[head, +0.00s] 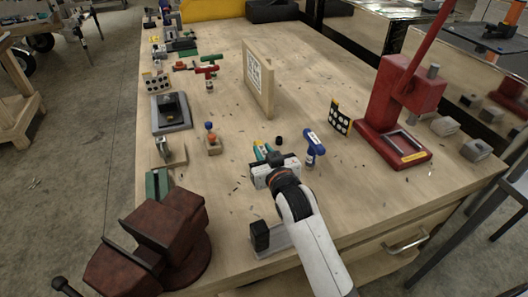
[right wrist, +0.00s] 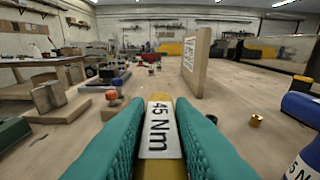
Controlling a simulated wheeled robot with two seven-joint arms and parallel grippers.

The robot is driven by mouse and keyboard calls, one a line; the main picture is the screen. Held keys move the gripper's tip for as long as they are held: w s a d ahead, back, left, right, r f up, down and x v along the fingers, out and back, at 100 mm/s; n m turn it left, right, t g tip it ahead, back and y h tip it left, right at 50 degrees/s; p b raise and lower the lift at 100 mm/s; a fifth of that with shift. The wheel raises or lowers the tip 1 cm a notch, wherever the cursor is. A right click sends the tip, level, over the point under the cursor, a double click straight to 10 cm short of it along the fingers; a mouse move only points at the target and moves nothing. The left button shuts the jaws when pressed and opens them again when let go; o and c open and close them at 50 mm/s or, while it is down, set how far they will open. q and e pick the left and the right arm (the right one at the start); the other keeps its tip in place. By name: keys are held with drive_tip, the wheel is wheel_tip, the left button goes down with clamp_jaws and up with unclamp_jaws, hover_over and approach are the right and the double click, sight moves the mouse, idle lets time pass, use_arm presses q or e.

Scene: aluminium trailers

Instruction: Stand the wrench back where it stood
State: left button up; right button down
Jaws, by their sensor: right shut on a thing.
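The wrench (right wrist: 159,140) is yellow with a white "45 Nm" label. In the right wrist view it sits between the two teal fingers of my right gripper (right wrist: 160,118), which is shut on it. In the head view my right gripper (head: 264,152) is over the near middle of the wooden bench, and its hand hides most of the wrench. A blue T-handled tool (head: 313,143) stands upright just right of it; in the wrist view it shows at the right edge (right wrist: 302,120) with a partly cut-off label. My left gripper is out of view.
A brown vise (head: 165,232) stands at near left and a red press (head: 405,100) at right. A wooden panel (head: 258,80) stands upright beyond the gripper. A small wooden block (head: 212,146) with coloured knobs lies left. A red-handled tool (head: 208,70) stands farther back. Bench centre is mostly clear.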

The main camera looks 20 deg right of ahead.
drive_tip(key=c, duration=1.3)
unclamp_jaws()
drive_tip(key=shift+f, duration=0.1)
drive_tip(key=shift+o, duration=0.2)
drive_tip(key=shift+r, duration=0.2)
drive_tip(key=shift+s+f, duration=0.1)
drive_tip(key=shift+s, duration=0.25)
drive_tip(key=s+r+b, duration=0.1)
drive_tip(key=s, duration=1)
drive_tip(key=shift+d+r, duration=0.2)
drive_tip(key=shift+r, duration=0.2)
drive_tip(key=shift+s, duration=0.1)
